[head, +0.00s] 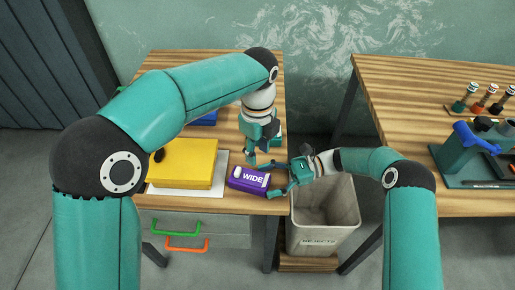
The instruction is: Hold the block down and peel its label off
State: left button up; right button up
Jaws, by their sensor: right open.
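A purple block (238,184) lies near the front right edge of the left wooden table. Its face carries the white word "WIDE" as a label (253,177). My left gripper (252,158) points down just behind the block; whether its fingers are open is unclear. It appears apart from the block, though contact is hard to judge. My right gripper (268,180) comes in from the right and is open. Its fingers are spread at the block's right end, one behind it and one in front.
A yellow box (183,163) sits on a white sheet left of the block. A blue item (204,119) is behind it. A grey bin (318,222) marked "REJECTS" stands between the tables. The right table (415,95) holds a teal stand (463,150) and several small bottles.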

jog(key=shift+s+a, duration=0.1)
jog(key=shift+a, duration=0.1)
jog(key=c, duration=1.5)
grip_shut()
jog(key=shift+s+f, duration=0.1)
jog(key=shift+f, duration=0.05)
